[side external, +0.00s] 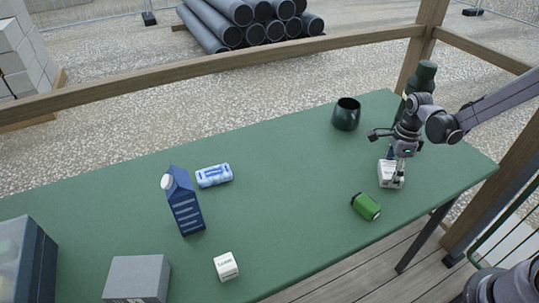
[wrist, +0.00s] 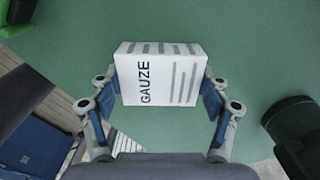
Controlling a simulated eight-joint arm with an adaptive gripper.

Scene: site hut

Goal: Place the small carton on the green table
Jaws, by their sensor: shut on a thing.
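A small white carton marked "GAUZE" (wrist: 160,75) sits between the fingers of my gripper (wrist: 160,100) in the wrist view. The fingers are shut on its two sides. In the side external view the carton (side external: 388,180) is at the right part of the green table (side external: 290,150), below my gripper (side external: 396,170). It is on the tabletop or very close above it; I cannot tell which. My gripper hides part of it. The green tabletop also shows behind the carton in the wrist view (wrist: 245,40).
A green can (side external: 366,207) lies near the carton. A dark mug (side external: 346,114) and a dark green bottle (side external: 424,77) stand behind. The table's middle is clear.

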